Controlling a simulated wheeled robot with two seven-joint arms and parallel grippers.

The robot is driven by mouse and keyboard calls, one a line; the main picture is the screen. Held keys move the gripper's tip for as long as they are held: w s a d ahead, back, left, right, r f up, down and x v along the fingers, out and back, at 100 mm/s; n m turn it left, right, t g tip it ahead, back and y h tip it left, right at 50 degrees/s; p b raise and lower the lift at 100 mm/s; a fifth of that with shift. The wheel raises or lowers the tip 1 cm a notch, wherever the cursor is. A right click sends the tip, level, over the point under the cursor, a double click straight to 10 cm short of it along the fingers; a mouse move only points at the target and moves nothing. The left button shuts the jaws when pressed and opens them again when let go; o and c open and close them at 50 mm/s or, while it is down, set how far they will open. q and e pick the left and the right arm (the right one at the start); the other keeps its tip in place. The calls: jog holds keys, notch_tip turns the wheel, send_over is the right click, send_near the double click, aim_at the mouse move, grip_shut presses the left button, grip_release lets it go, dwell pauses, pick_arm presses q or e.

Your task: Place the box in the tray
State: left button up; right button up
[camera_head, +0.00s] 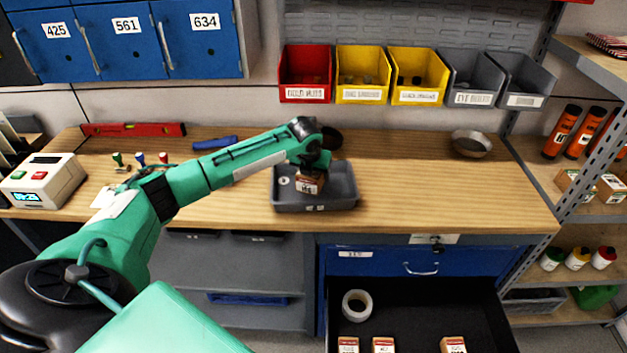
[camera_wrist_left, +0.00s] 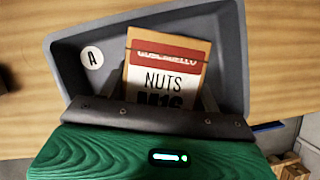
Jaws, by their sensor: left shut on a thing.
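The box (camera_wrist_left: 166,72) is a small brown carton with a red band and the printed words NUTS M16. In the head view the box (camera_head: 310,184) is over the grey tray (camera_head: 343,202) on the wooden workbench. The tray (camera_wrist_left: 238,45) has a round white label A and surrounds the box in the left wrist view. My left gripper (camera_head: 312,170) is shut on the box, above or within the tray. Whether the box touches the tray floor cannot be told. The right gripper is not in view.
Red, yellow and grey bins (camera_head: 306,75) hang behind. An open drawer (camera_head: 415,310) below holds a tape roll (camera_head: 357,305) and several boxes.

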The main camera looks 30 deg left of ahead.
pick_arm(q)
notch_tip(320, 180, down, 4)
jog(key=shift+r+p, duration=0.25)
jog(key=shift+p, duration=0.2)
jog(key=shift+f, duration=0.15)
jog(key=o, duration=1.3)
jog(key=shift+f, duration=0.1)
jog(key=b+v, duration=0.2)
jog(key=v, duration=1)
